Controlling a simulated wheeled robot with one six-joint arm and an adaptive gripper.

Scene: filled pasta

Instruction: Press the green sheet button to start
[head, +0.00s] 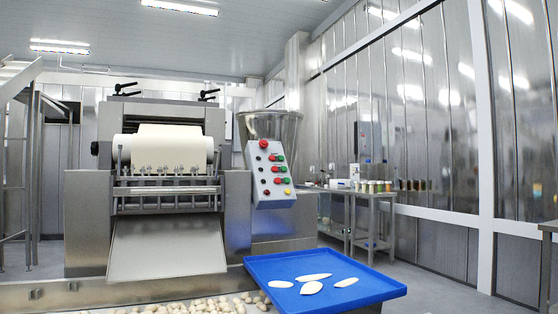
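A light grey slanted control panel (258,180) stands at the right side of the pasta machine, in the middle of the head view. A larger red button (263,144) sits at its top left. Below it are several small buttons (277,181) in red, green and yellow. They are too small to read any labels, so I cannot tell which green one is the sheet button. My gripper is not in view.
The pasta machine (88,215) carries a pale dough roll (170,145) above a metal chute (167,248). In front, a blue tray (375,288) holds several flat dough pieces. Pale pasta pieces (225,304) lie left of it. Metal tables (372,197) stand by the right wall.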

